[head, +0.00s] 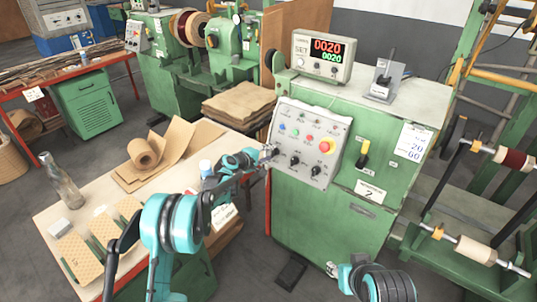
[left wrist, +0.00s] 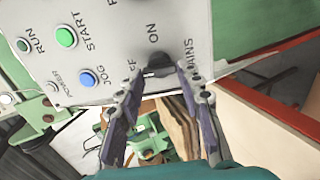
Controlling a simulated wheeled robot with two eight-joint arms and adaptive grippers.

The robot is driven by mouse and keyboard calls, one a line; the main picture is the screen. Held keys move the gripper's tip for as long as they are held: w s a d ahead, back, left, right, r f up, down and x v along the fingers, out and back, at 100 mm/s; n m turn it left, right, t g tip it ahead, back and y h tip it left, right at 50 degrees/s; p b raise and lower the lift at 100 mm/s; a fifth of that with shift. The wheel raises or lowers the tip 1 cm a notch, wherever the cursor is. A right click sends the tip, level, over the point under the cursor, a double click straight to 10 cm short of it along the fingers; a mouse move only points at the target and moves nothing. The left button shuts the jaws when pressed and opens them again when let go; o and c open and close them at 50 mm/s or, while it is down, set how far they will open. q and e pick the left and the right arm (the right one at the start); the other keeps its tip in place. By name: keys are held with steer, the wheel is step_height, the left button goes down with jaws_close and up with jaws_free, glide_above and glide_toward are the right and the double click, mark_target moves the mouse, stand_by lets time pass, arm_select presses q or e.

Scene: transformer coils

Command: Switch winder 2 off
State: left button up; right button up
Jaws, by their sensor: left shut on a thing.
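Winder 2 (head: 335,215) is the green cabinet with a "2" plate. Its grey control panel (head: 312,128) carries coloured buttons and black knobs. My left gripper (head: 270,152) is at the panel's left edge. In the left wrist view its two fingers (left wrist: 161,76) are closed on the sides of the black mains knob (left wrist: 159,62). "ON" and "MAINS" show beside the knob; another label is partly covered by a finger. The knob's pointing direction is unclear.
A worktable (head: 100,255) with a cardboard roll (head: 146,152), a glass bottle (head: 63,182) and perforated boards stands at left. A yellow-handled lever (head: 364,153) is on the cabinet front. A spool rack (head: 480,200) stands at right. Another green winder (head: 165,85) is behind.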

stand_by(0.4)
arm_select(q)
steer(key=o, duration=1.2)
steer(key=shift+c, duration=0.2)
steer(key=v, duration=1.2)
